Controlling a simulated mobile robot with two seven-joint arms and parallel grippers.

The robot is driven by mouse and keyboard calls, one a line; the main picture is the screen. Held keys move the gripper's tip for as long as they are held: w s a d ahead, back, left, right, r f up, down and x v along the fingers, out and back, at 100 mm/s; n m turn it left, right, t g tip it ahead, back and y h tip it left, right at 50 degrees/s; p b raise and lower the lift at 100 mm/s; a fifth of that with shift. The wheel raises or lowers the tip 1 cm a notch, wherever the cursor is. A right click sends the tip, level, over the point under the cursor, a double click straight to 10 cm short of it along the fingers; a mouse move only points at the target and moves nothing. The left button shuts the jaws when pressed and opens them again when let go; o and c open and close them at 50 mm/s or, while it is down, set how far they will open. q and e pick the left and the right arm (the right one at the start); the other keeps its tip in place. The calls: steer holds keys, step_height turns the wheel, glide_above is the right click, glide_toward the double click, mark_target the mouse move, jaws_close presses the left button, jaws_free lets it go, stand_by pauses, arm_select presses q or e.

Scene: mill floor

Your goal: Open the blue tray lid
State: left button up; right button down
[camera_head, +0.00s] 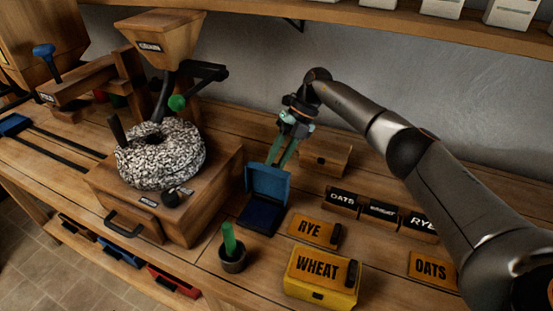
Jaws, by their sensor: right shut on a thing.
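The blue tray (261,215) sits on the wooden bench, right of the millstone box. Its blue lid (267,184) stands raised at the tray's back edge, and the dark blue inside of the tray shows. My right gripper (284,163) reaches down from behind the lid. Its green fingers are shut at the lid's upper edge; the exact contact is small in the picture. My left gripper is not in view.
A grey millstone (160,154) on a wooden box stands left of the tray. A cup with a green handle (232,259), a yellow WHEAT box (321,279) and a RYE box (313,231) stand in front and to the right. A wooden block (326,158) is behind.

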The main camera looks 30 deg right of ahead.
steer(key=shift+s+d+f, duration=0.3)
steer(key=shift+d+f, duration=0.05)
steer(key=shift+f, duration=0.2)
steer(key=c, duration=0.7)
jaws_free()
steer(key=shift+o, duration=0.2)
steer(key=shift+w+a+r, duration=0.1)
steer(key=shift+r, duration=0.05)
steer(key=shift+w+r, duration=0.1)
steer(key=shift+r, duration=0.05)
steer(key=b+v, duration=0.1)
steer(key=v, duration=0.6)
steer(key=shift+r, duration=0.2)
steer(key=shift+f, duration=0.1)
